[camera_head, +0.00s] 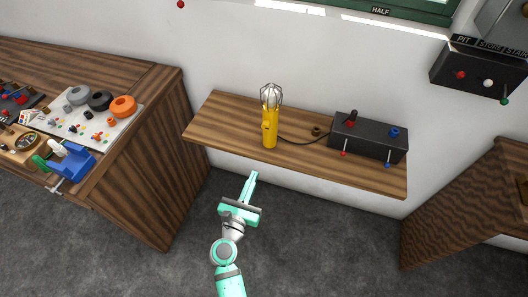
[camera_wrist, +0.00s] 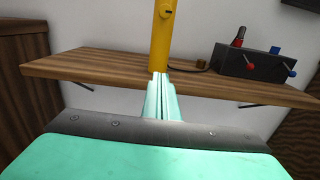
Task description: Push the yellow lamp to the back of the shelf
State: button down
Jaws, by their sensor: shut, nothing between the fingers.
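The yellow lamp (camera_head: 270,127) stands upright near the front edge of the wooden wall shelf (camera_head: 222,118), left of its middle. It has a wire cage on top, and a dark cord runs from it to the right. In the wrist view the lamp's yellow body (camera_wrist: 162,40) rises straight ahead, its base hidden behind my fingers. My gripper (camera_head: 253,177) is shut and empty, in front of the shelf and a little below and left of the lamp in the head view. In the wrist view the shut fingers (camera_wrist: 159,84) point toward the lamp; I cannot tell whether they touch.
A black box (camera_head: 368,137) with knobs and small levers stands on the shelf's right part. A small brown ring (camera_head: 316,132) lies between it and the lamp. A wooden workbench (camera_head: 150,85) with tools is at left, another wooden cabinet (camera_head: 440,205) at right. The shelf's left end is clear.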

aim_at(269, 141)
jog(key=x, duration=1.4)
jog(key=shift+w, duration=0.1)
